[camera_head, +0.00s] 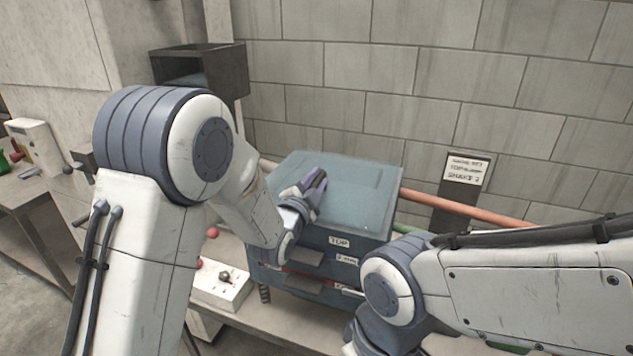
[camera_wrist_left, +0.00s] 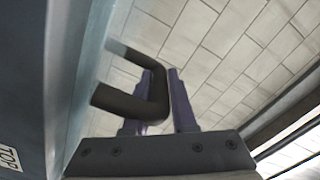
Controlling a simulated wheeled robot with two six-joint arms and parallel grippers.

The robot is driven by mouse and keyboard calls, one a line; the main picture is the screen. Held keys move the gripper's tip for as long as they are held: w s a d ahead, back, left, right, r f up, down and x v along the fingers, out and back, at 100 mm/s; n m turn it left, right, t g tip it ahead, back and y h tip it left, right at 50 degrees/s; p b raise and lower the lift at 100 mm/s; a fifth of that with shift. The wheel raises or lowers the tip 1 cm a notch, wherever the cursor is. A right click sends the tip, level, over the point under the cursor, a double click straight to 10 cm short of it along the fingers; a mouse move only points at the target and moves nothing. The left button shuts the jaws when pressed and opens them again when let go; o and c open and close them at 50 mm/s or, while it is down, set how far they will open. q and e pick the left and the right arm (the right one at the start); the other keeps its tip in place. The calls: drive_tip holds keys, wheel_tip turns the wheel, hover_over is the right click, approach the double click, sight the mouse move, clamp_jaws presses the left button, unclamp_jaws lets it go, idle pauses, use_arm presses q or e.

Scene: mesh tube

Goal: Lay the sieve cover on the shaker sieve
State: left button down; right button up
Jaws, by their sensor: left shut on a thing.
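The sieve cover (camera_head: 362,190) is a flat blue-grey lid with a dark bent handle (camera_wrist_left: 152,100). It lies level over the stacked blue-grey shaker sieve (camera_head: 372,258); I cannot tell whether a small gap is left between them. A "TOP" label shows on the front side. My left gripper (camera_head: 318,184) is above the cover, its purple fingers shut on the handle, as the left wrist view (camera_wrist_left: 172,100) also shows. My right arm comes in from the right, and its gripper is not in view.
A bench (camera_head: 305,325) carries the sieve and a small white control box (camera_head: 222,286). An orange pipe (camera_head: 465,206) runs behind, before a block wall with a dark sign (camera_head: 462,182). A dark open box (camera_head: 198,70) is at the upper left.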

use_arm(q)
drive_tip(key=shift+r, duration=0.1)
idle(0.3)
drive_tip(key=c, duration=0.6)
unclamp_jaws()
drive_tip(key=shift+c, duration=0.2)
drive_tip(key=shift+f, duration=0.4)
drive_tip(key=b+v, duration=0.5)
drive_tip(key=v, duration=0.5)
drive_tip(key=shift+s+r, duration=0.2)
drive_tip(key=shift+r, duration=0.05)
